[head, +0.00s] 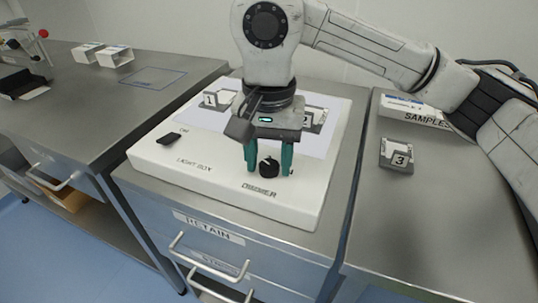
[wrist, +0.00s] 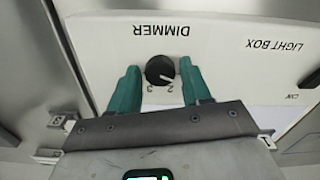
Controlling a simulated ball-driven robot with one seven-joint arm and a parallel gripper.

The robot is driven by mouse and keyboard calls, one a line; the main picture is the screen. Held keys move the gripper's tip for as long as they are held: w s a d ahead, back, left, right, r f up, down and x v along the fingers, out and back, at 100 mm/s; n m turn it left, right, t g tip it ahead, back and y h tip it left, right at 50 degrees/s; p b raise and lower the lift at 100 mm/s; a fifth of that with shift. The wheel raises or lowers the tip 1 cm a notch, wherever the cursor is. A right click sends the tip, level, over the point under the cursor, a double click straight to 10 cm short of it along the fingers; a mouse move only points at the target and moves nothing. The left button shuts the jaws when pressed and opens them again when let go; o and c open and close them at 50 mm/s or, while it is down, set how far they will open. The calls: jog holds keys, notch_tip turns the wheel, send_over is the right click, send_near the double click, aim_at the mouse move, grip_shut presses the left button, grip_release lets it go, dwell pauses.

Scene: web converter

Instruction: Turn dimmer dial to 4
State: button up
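The black dimmer dial (head: 268,168) sits on the front of the white light box (head: 160,160), above the printed word DIMMER. In the wrist view the dial (wrist: 160,70) has a light pointer mark on its lower right, with small numbers 2 and 3 printed beside it; other numbers are hidden or unreadable. My gripper (head: 268,170) points down with its two green fingers apart, one on each side of the dial. In the wrist view the fingers (wrist: 160,86) show clear gaps to the dial. My gripper is open and holds nothing.
A black switch (head: 169,138) lies at the light box's left. Number cards 1 (head: 210,100) and 2 (head: 314,117) stand on its back panel. Card 3 (head: 397,155) is on the right counter, near the SAMPLES box (head: 415,112). Drawer handles (head: 208,262) project below.

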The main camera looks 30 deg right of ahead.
jog(key=c, duration=0.8)
jog(key=shift+o, duration=0.2)
